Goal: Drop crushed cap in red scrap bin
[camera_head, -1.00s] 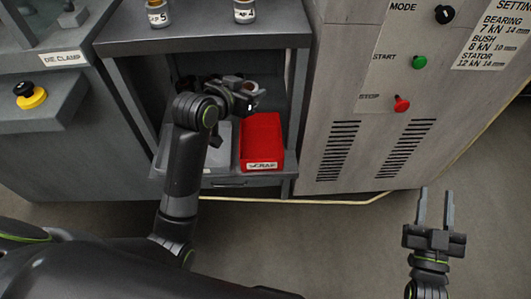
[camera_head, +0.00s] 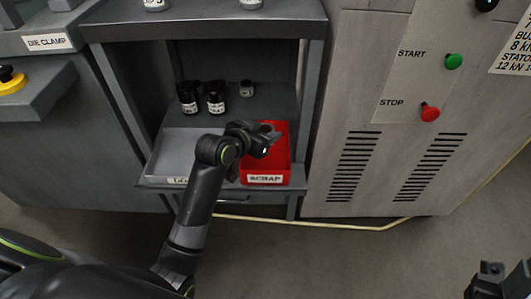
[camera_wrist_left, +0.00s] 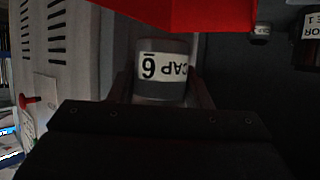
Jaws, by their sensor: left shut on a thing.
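My left gripper (camera_head: 266,138) is over the back part of the red scrap bin (camera_head: 278,170), which has a "SCRAP" label on its front. In the left wrist view the left gripper (camera_wrist_left: 162,90) is shut on a grey cap (camera_wrist_left: 162,92) with a white "CAP 6" label, seen upside down. The red bin's wall (camera_wrist_left: 195,14) shows just beyond the cap at the top of that view. Whether the cap is below the bin's rim I cannot tell. My right gripper (camera_head: 494,281) is partly cut off at the lower right corner; its fingers are not clear.
A grey tray (camera_head: 160,165) stands left of the red bin on the same low shelf. Several dark labelled jars (camera_head: 214,98) and a small one (camera_head: 246,89) stand behind. The shelf top (camera_head: 210,22) overhangs. A machine cabinet (camera_head: 345,190) stands at the right.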

